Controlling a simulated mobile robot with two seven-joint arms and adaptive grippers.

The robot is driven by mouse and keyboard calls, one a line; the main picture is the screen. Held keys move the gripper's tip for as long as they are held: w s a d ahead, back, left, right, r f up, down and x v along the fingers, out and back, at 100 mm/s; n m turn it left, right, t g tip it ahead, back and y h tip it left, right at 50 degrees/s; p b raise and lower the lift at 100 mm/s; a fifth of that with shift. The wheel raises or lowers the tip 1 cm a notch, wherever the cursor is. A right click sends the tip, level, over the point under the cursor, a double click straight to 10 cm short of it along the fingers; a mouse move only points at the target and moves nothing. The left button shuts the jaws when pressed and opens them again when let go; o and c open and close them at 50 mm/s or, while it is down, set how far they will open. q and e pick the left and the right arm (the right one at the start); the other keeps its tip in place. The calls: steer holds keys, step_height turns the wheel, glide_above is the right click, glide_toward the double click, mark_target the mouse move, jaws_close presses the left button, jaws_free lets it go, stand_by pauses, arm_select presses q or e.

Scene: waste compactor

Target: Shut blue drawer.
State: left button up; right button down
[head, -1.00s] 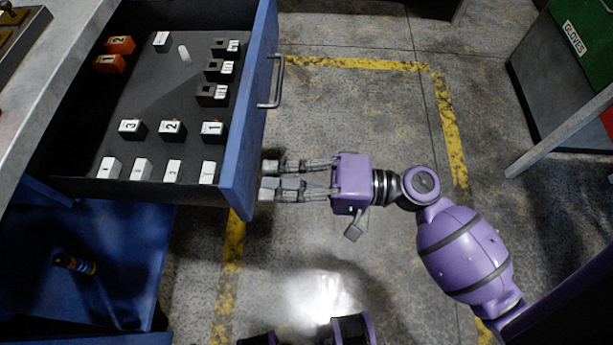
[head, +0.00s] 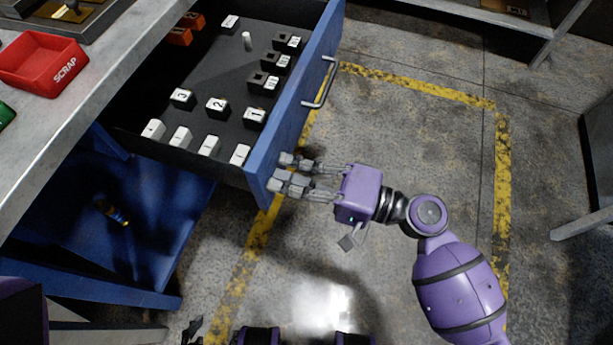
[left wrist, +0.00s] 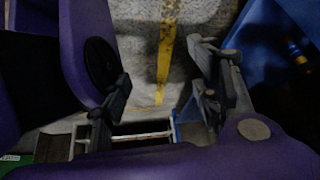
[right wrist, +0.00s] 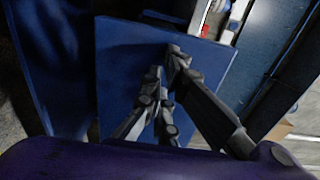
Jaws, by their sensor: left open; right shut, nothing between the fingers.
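The blue drawer stands open below the counter, its blue front panel (head: 298,105) with a metal handle (head: 321,83) facing right. Its dark tray holds several numbered blocks. My right gripper (head: 281,173) is shut and empty, its fingertips at the outer face of the panel near its lower end, off the handle. Whether they touch is hard to tell. In the right wrist view the shut fingers (right wrist: 166,75) lie before the blue panel (right wrist: 125,65). My left gripper (head: 192,328) shows partly at the bottom left; its fingers (left wrist: 162,68) are apart and empty in the left wrist view.
A grey counter (head: 70,125) with a red scrap bin (head: 45,62) stands at the left. A lower blue surface (head: 170,240) below the drawer bears a small dark and yellow item (head: 112,212). Yellow-lined floor right of the drawer is open. A table leg stands at far right.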

glide_toward(146, 133)
steer(key=s+d+r, duration=0.1)
steer(key=d, duration=0.1)
steer(key=s+d, duration=0.1)
steer(key=d, duration=0.2)
steer(key=s+d+r, duration=0.1)
steer(key=d, duration=0.1)
steer(key=shift+d+r, duration=0.15)
steer(key=shift+r, duration=0.15)
steer(key=b+x, duration=0.2)
steer(key=x, duration=1.3)
steer(key=shift+a+f+b, duration=0.1)
steer(key=shift+a+b, duration=0.25)
steer(key=shift+b, duration=0.05)
steer(key=shift+w+a, duration=0.2)
steer(key=shift+a, duration=0.25)
arm_select(q)
steer(key=f, duration=0.2)
steer(key=shift+w+f, duration=0.3)
